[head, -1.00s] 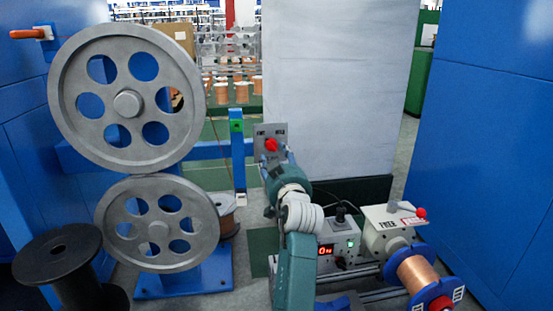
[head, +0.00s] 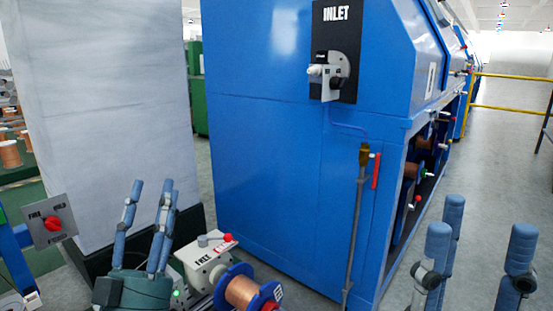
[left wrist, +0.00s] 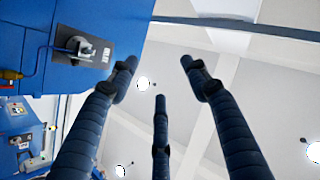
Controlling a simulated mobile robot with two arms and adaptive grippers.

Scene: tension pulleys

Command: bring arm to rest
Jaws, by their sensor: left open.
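My left gripper (head: 150,196) points upward at the lower left of the head view, in front of the grey panel. Its blue-grey fingers stand apart with nothing between them. In the left wrist view its fingers (left wrist: 158,76) are spread and empty, with ceiling and lights behind them. My right gripper (head: 482,240) shows at the lower right of the head view. Its fingers point up, with a wide gap and nothing held between them. Its palm and the rest of that arm are below the picture edge.
A large blue machine (head: 270,150) with an INLET plate (head: 336,50) fills the middle. A copper wire spool (head: 242,292) and a red-knobbed unit (head: 207,262) stand close right of my left gripper. A red-knob switch plate (head: 50,221) is at left. Grey floor (head: 505,130) is open at right.

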